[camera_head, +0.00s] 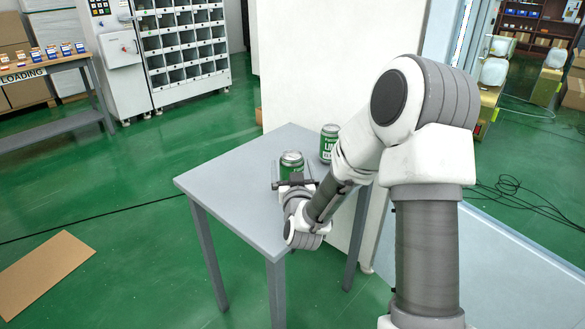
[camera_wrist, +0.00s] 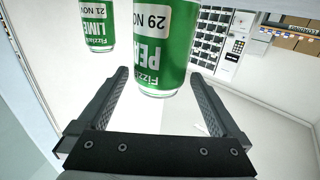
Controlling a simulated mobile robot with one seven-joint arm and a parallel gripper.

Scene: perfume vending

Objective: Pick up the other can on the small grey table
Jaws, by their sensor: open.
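A green can with a white label reading "PEA…" (camera_wrist: 165,45) stands on the small grey table (camera_head: 235,185). It also shows in the head view (camera_head: 291,163), partly hidden behind my gripper. A second green can, labelled "LIME" (camera_wrist: 97,25), stands farther back on the table; the head view shows it (camera_head: 329,141) near the table's back right side, beside my arm. My gripper (camera_wrist: 160,77) is open and empty. Its fingers point at the "PEA…" can, whose near edge appears between the fingertips; how deep it sits there I cannot tell.
A white panel (camera_head: 315,60) stands right behind the table. A grey cabinet with many compartments (camera_head: 185,50) is at the back left. A loading table (camera_head: 50,70) with small boxes is at the far left. A cardboard sheet (camera_head: 45,275) lies on the green floor; the table's left part is bare.

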